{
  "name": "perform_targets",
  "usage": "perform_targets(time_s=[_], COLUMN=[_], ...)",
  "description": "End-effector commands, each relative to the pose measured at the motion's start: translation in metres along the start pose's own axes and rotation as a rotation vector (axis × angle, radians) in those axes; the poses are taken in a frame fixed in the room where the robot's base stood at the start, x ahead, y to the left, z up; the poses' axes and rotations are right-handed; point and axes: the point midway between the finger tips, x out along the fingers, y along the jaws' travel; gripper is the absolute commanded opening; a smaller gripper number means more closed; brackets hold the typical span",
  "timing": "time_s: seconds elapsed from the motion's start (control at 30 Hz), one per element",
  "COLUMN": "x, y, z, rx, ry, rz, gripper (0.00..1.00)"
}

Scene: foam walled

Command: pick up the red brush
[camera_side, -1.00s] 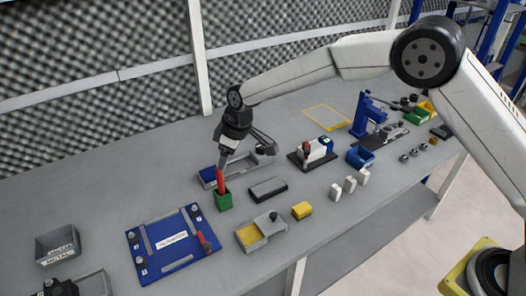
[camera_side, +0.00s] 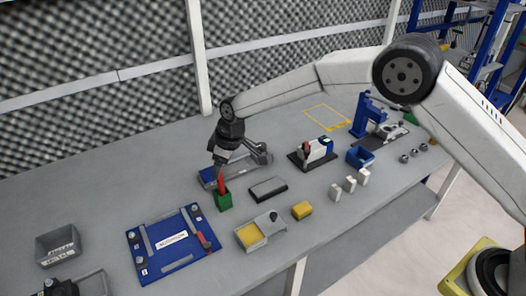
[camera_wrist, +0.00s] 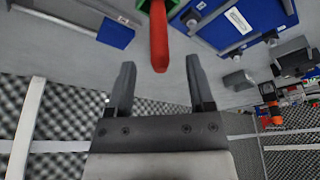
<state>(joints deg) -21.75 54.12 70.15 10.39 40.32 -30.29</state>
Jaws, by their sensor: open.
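The red brush (camera_side: 221,184) stands upright in the green holder (camera_side: 225,201) on the grey bench. In the wrist view the red brush (camera_wrist: 158,36) points toward my gripper from the green holder (camera_wrist: 146,6). My gripper (camera_side: 219,172) is just above and behind the brush in the side view. In the wrist view my gripper (camera_wrist: 158,85) has its two fingers apart, with the brush tip a little beyond them and roughly midway between. Nothing is held. The lower part of the brush is hidden inside the holder.
A blue and grey tray (camera_side: 207,175) stands close behind the holder. A dark flat block (camera_side: 268,188) lies to its right, and a blue fixture plate (camera_side: 172,243) lies in front to the left.

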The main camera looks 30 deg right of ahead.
Motion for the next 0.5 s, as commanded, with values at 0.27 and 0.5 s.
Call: perform_targets(time_s=[0.27,0.5], x=[0.024,0.045], y=[0.0,0.0], z=[0.002,0.002], rx=[0.0,0.0], ry=[-0.001,-0.001], rz=[0.0,-0.001], gripper=[0.69,0.69])
